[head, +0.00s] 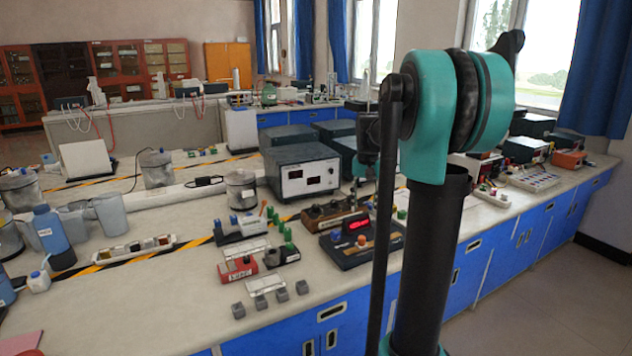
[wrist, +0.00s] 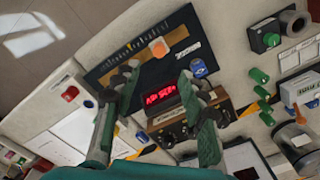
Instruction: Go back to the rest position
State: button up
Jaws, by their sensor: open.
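My gripper (wrist: 158,80) is open in the wrist view, with its two green and dark fingers spread apart and nothing between them. Beyond the fingers is a black panel device (wrist: 120,78) with a lit red display, an orange knob and a blue knob. The same black device (head: 375,253) stands on the bench in the head view, partly hidden behind my arm. My gripper is apart from it, above the bench; my arm covers much of that area in the head view.
The long bench (head: 150,300) holds a grey instrument box (head: 302,172), a wooden terminal box (head: 327,213), red and black holders (head: 237,270), several small grey blocks (head: 258,302) and a blue bottle (head: 52,232). Bare bench lies at the front left; open floor lies to the right.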

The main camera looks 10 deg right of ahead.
jog(key=s+a+f+n+t, duration=0.2)
jog(key=s+a+f, duration=0.2)
jog(key=s+f, duration=0.4)
jog(key=s+a+f+n+t, duration=0.2)
jog(key=s+a+f, duration=0.2)
jog(key=s+f, duration=0.5)
jog(key=s, duration=0.7)
jog(key=shift+s+f+n, duration=0.2)
jog(key=shift+s+n, duration=0.05)
jog(key=shift+n, duration=0.15)
jog(key=m+g, duration=0.4)
jog(key=m, duration=0.1)
send_near(362, 237)
notch_tip(362, 237, down, 9)
jog(key=shift+f, duration=0.1)
